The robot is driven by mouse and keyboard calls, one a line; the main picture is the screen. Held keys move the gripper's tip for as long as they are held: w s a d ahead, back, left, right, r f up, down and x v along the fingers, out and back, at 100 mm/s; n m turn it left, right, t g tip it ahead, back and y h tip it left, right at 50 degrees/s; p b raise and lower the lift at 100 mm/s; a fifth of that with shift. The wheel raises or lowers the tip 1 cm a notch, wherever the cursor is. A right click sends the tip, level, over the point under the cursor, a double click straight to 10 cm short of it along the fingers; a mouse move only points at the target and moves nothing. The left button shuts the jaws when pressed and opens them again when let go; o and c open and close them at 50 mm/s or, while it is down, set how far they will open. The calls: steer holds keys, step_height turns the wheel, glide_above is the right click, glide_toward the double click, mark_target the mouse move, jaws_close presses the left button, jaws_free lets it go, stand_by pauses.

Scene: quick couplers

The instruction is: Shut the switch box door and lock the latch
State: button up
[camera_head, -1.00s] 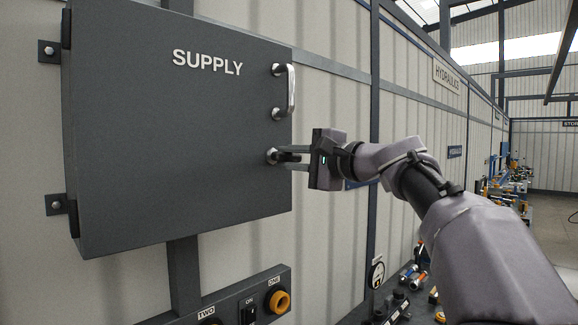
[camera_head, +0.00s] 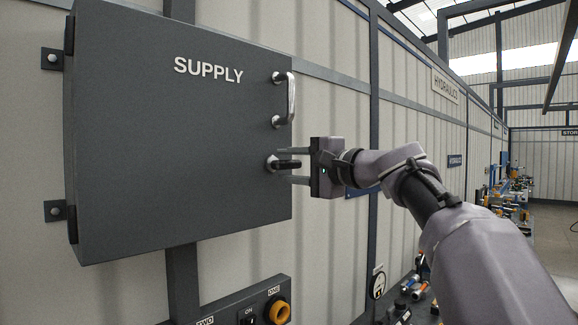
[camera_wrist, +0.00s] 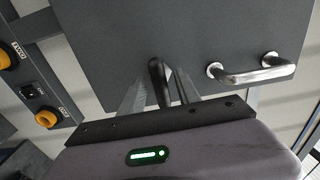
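The dark grey switch box door (camera_head: 160,140), marked SUPPLY, fills the left of the head view. I see no gap at its edges, but its right side is hidden from this angle. The latch (camera_head: 285,164) is a black lever on a round silver pivot near the door's right edge, lying about level and pointing right. It also shows in the wrist view (camera_wrist: 158,80). My gripper (camera_head: 293,166) is open, with one finger above the lever and one below, apart from it. The silver door handle (camera_head: 290,98) is above the latch.
Below the box is a panel with a black switch (camera_head: 247,317) and an orange socket (camera_head: 278,311). Two bolted tabs (camera_head: 53,59) stick out left of the box. A bench with loose fittings (camera_head: 412,288) is below my arm.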

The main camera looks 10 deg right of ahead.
steer(key=v, duration=1.7)
steer(key=shift+s+b, duration=0.2)
steer(key=shift+b, duration=0.2)
